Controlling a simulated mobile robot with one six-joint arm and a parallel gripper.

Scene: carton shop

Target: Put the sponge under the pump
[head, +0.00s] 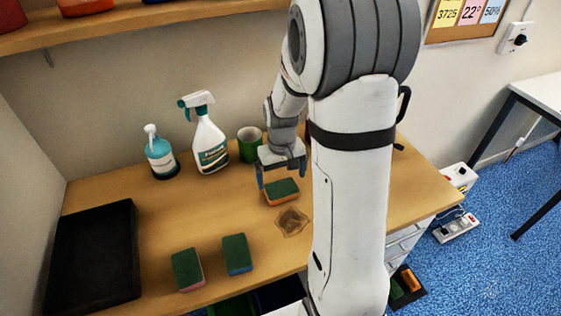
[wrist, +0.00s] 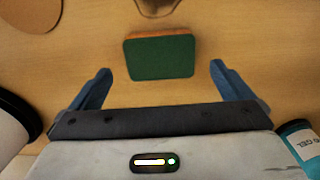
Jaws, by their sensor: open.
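A green-and-orange sponge (head: 282,192) lies on the wooden worktop, green side up. My gripper (head: 283,174) is open just above and behind it. In the wrist view the sponge (wrist: 160,57) is between the spread blue fingers of my gripper (wrist: 160,70), with a gap on both sides. The pump bottle (head: 160,153), teal with a white pump head, stands upright at the back left, on a dark base. Two other sponges lie near the front edge, one green and pink (head: 188,270), one green and blue (head: 237,254).
A spray bottle (head: 209,145) and a green mug (head: 249,144) stand along the back, between pump bottle and gripper. A black tray (head: 95,258) lies at the left. The worktop's left middle is clear.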

